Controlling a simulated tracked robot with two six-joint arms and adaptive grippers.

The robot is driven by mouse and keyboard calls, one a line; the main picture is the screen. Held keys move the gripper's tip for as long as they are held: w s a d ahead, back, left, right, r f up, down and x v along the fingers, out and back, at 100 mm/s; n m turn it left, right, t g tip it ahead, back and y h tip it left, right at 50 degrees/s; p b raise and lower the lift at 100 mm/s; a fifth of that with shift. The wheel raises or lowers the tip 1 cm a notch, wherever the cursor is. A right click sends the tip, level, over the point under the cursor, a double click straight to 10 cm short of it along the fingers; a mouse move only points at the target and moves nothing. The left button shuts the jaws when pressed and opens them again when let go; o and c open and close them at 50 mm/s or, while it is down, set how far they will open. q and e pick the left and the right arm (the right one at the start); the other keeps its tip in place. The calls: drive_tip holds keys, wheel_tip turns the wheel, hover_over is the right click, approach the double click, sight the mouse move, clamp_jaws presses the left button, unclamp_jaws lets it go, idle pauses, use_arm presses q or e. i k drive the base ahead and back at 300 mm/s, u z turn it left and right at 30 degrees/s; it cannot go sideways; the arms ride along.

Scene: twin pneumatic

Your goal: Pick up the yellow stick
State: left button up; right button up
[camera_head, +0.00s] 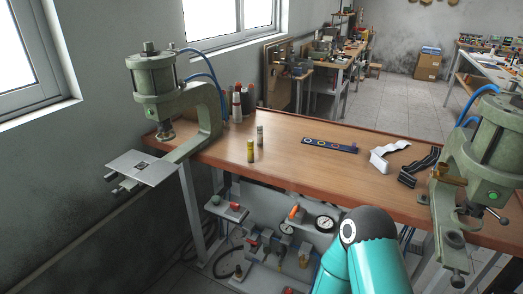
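A short yellow stick (250,152) stands upright on the wooden workbench (320,174), left of its middle and close to the left press. A pale stick (260,135) of similar size stands just behind it and to its right, apart from it. Nothing touches the yellow stick, and its whole length is visible. A teal link of one of my arms rises at the bottom, right of centre, in front of the bench. Neither of my grippers shows in the head view.
Green pneumatic presses stand at the bench's left (155,85) and right (480,150) ends. Several bottles (238,104) stand at the back left. A dark blue strip (330,145), a white bracket (387,157) and a black bracket (418,167) lie to the right. The bench middle is clear.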

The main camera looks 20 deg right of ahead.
sight(250, 143)
drive_tip(key=i, duration=0.85)
drive_tip(key=u, duration=0.05)
